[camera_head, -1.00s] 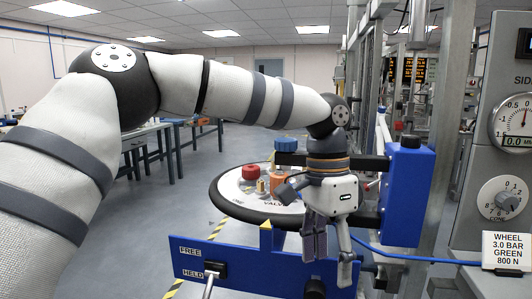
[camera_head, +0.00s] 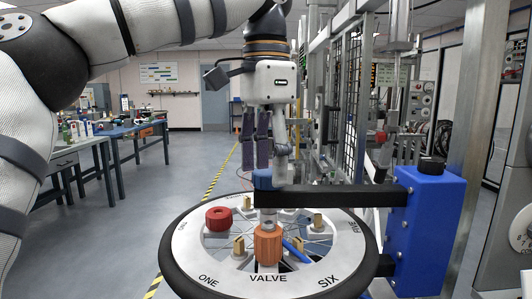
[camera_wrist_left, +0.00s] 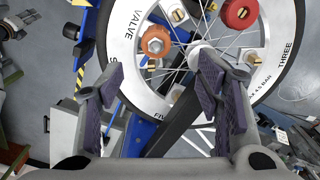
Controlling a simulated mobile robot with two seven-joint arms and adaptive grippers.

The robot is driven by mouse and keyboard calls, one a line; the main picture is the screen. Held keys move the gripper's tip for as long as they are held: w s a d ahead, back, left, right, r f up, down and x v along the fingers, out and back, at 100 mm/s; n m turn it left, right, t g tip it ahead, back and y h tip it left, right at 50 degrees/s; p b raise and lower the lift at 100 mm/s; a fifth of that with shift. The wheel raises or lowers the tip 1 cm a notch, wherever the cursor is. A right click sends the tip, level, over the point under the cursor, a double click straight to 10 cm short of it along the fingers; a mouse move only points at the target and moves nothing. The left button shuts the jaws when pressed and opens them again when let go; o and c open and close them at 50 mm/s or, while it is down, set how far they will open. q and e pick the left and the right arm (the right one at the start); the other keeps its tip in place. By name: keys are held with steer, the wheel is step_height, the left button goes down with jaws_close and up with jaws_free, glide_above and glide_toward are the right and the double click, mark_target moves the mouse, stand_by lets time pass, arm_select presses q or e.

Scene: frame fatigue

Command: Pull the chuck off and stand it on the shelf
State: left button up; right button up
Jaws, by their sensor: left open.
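An orange hexagonal fitting (camera_head: 267,246) stands upright on the wheel's rim above the word VALVE; it also shows in the wrist view (camera_wrist_left: 155,41). It looks like the chuck, but I cannot be sure. A blue hose (camera_head: 296,251) runs beside it. The spoked wheel (camera_head: 190,272) lies flat, with a red knob (camera_head: 219,218) on it. My left gripper (camera_head: 262,160) is open, pointing down above the wheel, close to a blue cap (camera_head: 263,179); I cannot tell whether they touch. In the wrist view my gripper's fingers (camera_wrist_left: 160,68) are apart and empty. I cannot pick out the shelf.
A black bar (camera_head: 335,196) crosses above the wheel from a blue block (camera_head: 430,225) at the right. Metal posts and mesh stand behind it. Small brass posts (camera_head: 318,221) rise from the wheel. A workbench (camera_head: 75,150) is at the left; floor beside it is clear.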

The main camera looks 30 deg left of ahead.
mark_target(267, 229)
arm_select(q)
steer(key=f, duration=1.1)
steer(key=shift+s+d+f, duration=0.25)
steer(key=shift+f, duration=0.1)
steer(key=shift+c, duration=0.5)
steer(key=c, duration=1.3)
steer(key=shift+r, duration=2)
steer(key=shift+r, duration=1.95)
